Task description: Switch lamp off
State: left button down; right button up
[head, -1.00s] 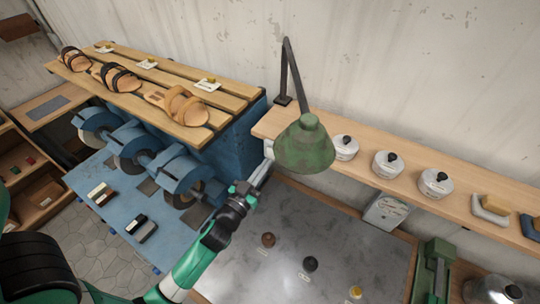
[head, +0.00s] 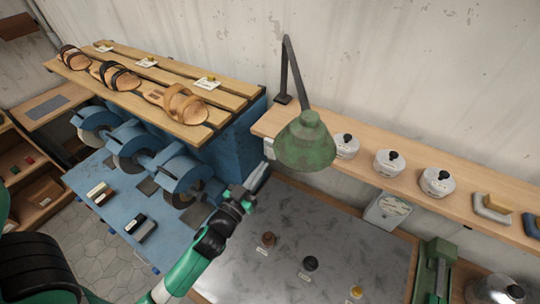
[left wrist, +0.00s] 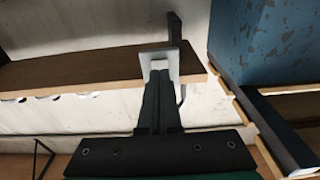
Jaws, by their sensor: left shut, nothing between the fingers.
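The green lamp (head: 305,145) has a shade on a dark jointed arm, which rises from a base on the wooden shelf. Its shade hangs over the grey metal worktop. I cannot see the bulb or tell whether it is lit. A small pale plate (head: 269,149) sits at the shelf's left end, left of the shade. My left gripper (head: 262,176) is shut and empty, just below this plate and left of the lamp. In the left wrist view, its dark fingers (left wrist: 159,82) point at a pale piece (left wrist: 160,58) by the shelf edge; contact is unclear. My right gripper is out of view.
Blue grinding machines (head: 130,150) stand close on the left, under a slatted rack (head: 150,85) with sandals. Several white jars (head: 388,163) line the shelf to the right. Small knobs (head: 310,263) sit on the worktop (head: 250,265), which is otherwise mostly clear.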

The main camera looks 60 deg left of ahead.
pick_arm(q)
jog(key=v, duration=0.2)
jog(key=b+v, duration=0.2)
jog(key=v, duration=0.1)
jog(key=shift+s+d+r, duration=0.2)
jog(key=shift+s+r, duration=0.1)
jog(key=shift+r, duration=0.05)
dwell(0.3)
